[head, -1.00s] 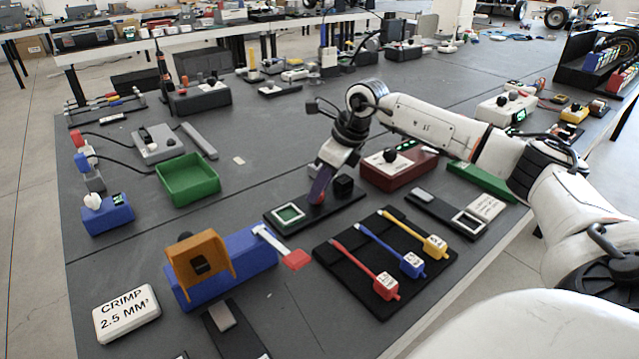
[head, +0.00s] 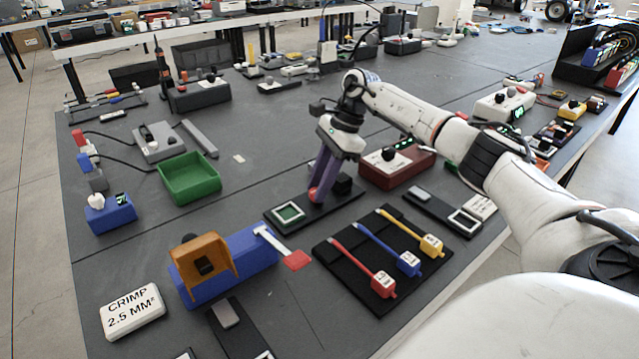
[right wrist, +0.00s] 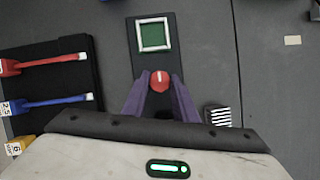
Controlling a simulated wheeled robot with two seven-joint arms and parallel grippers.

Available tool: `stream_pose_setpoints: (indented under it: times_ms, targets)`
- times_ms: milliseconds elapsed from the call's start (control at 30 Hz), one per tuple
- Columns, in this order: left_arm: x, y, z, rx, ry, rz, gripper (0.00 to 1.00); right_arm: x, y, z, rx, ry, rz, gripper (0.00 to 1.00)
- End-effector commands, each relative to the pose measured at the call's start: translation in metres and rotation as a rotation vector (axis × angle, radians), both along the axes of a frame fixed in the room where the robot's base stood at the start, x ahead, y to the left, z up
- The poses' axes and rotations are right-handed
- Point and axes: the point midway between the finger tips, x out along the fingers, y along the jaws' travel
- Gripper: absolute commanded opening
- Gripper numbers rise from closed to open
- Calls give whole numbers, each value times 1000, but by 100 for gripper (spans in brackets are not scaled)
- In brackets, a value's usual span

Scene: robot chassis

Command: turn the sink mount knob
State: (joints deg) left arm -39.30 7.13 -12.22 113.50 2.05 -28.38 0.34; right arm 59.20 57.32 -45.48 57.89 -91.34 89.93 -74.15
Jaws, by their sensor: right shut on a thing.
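The red knob (head: 312,194) stands on a black base plate (head: 338,207) near the middle of the table. In the right wrist view the knob (right wrist: 160,81) shows a white mark running roughly up and down the picture. My right gripper (right wrist: 160,88) is above the plate, its two purple fingers shut on the knob from both sides. It also shows in the head view (head: 318,188), fingers pointing down. A green square in a silver frame (right wrist: 153,35) lies on the plate beyond the knob. A finned black heat sink (right wrist: 218,115) sits beside the right finger. My left gripper is not in view.
A black tray with red, blue and yellow handled tools (head: 380,262) lies in front. A dark red box (head: 397,166) stands behind to the right. A blue block with an orange bracket (head: 225,268) is at the front left. A green bin (head: 190,178) stands further left.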

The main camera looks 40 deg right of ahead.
Motion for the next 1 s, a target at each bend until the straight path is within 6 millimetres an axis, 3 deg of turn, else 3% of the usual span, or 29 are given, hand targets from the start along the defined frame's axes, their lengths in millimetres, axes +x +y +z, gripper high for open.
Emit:
stream_pose_setpoints:
  times_ms: [733, 767, 800, 867, 1000]
  targets:
    - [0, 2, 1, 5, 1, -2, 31, 1, -1, 0, -4, -2, 93, 3]
    - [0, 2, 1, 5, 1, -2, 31, 1, -1, 0, -4, -2, 93, 27]
    - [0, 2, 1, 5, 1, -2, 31, 1, -1, 0, -4, -1, 92, 34]
    - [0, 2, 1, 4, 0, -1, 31, 1, -1, 0, -4, -1, 92, 44]
    - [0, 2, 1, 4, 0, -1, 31, 1, -1, 0, -2, -1, 92, 44]
